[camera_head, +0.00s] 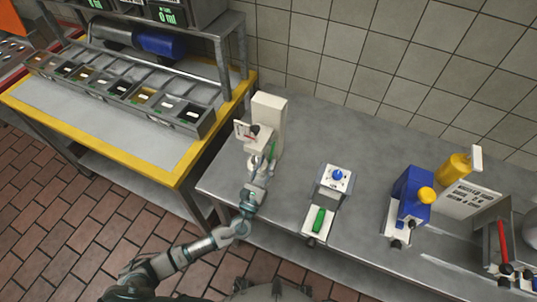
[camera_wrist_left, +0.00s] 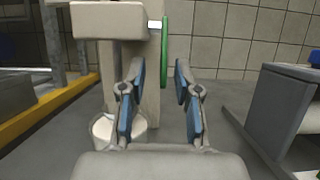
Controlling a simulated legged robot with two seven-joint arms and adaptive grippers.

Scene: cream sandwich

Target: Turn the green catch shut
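A cream-white dispenser machine (camera_head: 268,112) stands at the left end of the grey counter. A green, upright catch (camera_head: 273,149) is on its side; in the left wrist view the green catch (camera_wrist_left: 165,52) appears as a tall, thin strip beside the machine's head. My left gripper (camera_head: 262,168) is close in front of the machine. In the left wrist view the gripper (camera_wrist_left: 158,92) has its blue-padded fingers apart, with nothing between them; the catch is beyond and above the fingertips. My right gripper is out of view.
A white cup (camera_wrist_left: 118,131) with pale contents stands under the machine, partly behind the left finger. A device with a blue knob (camera_head: 337,174) and green handle (camera_head: 319,220) stands to the right. Further right is a blue machine (camera_head: 411,192). Counter between them is clear.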

